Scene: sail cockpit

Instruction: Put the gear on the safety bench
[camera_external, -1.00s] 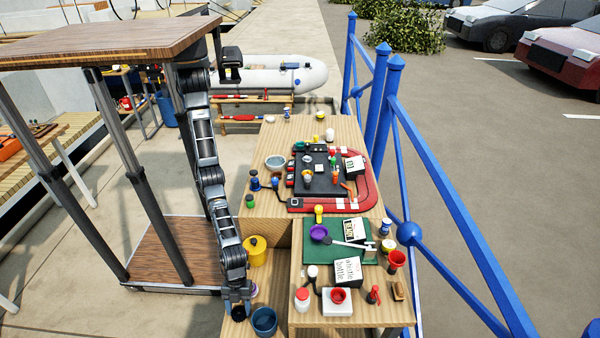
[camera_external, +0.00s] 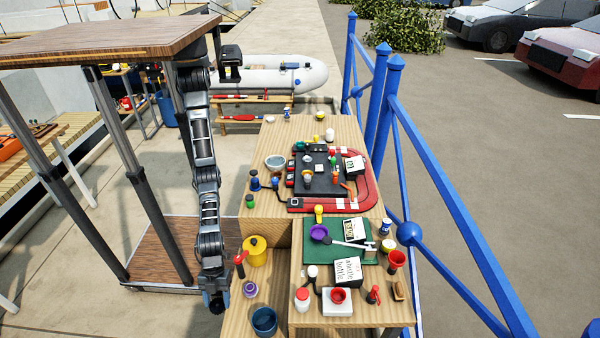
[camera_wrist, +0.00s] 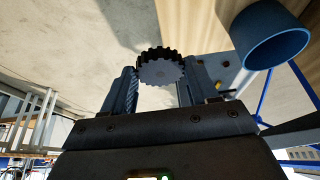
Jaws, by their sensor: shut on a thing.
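A dark toothed gear (camera_wrist: 161,69) is held between the two fingers of my gripper in the wrist view. In the external view my gripper (camera_external: 215,300) hangs at the left of the low front wooden shelf (camera_external: 238,318), clear of its edge. The gear is too small or hidden to make out there. No label shows which surface is the safety bench. A small slatted wooden bench (camera_external: 236,119) with red sticks stands at the back, by the white inflatable boat.
A blue cup (camera_external: 264,321), yellow pot (camera_external: 255,251) and red-handled item (camera_external: 240,262) stand on the low shelf. The higher worktop (camera_external: 262,212) is crowded with small items. A blue railing (camera_external: 425,170) runs along the right. Paved floor is open at left.

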